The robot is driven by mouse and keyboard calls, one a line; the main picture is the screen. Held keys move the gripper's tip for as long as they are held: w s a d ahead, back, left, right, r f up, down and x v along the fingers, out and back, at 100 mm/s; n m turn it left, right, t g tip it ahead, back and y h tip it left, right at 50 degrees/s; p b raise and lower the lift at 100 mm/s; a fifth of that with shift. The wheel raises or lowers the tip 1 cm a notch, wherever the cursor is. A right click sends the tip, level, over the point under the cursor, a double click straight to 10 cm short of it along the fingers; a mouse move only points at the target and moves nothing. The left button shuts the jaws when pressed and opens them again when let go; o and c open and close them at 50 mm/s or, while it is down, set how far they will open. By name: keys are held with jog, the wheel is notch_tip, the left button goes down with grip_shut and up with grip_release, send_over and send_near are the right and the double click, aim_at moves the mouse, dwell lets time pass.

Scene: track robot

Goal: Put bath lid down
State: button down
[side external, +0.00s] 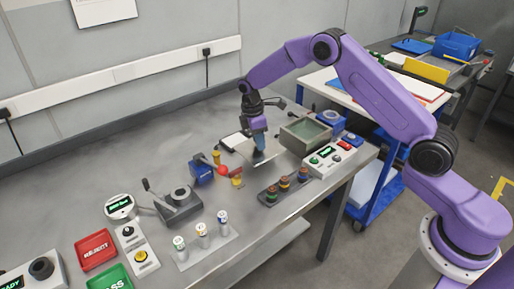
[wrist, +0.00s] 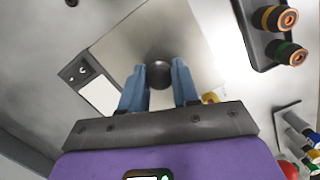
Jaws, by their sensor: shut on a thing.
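The bath lid is a flat, square metal plate with a dark round knob; in the side view the lid (side external: 243,152) lies level at or just above the bench, and I cannot tell whether it touches. The lid (wrist: 130,45) fills the middle of the wrist view. My gripper (side external: 259,154) points down over it, its blue fingers shut on the knob. In the wrist view my gripper (wrist: 159,88) has a finger on each side of the knob (wrist: 159,72). The bath (side external: 322,135), an open-topped box with a greenish inside, stands right of the lid, uncovered.
A control box with buttons (side external: 326,160) and a rack of ringed parts (side external: 268,197) stand front right of the lid. A device with a pale screen (wrist: 98,94) lies close beside it. A blue unit with red and yellow parts (side external: 202,170) stands left. The back-left bench is clear.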

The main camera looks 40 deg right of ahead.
jog(key=shift+w+f, duration=0.35)
jog(key=shift+f, duration=1.6)
jog(key=shift+f, duration=0.15)
jog(key=c, duration=0.8)
grip_release()
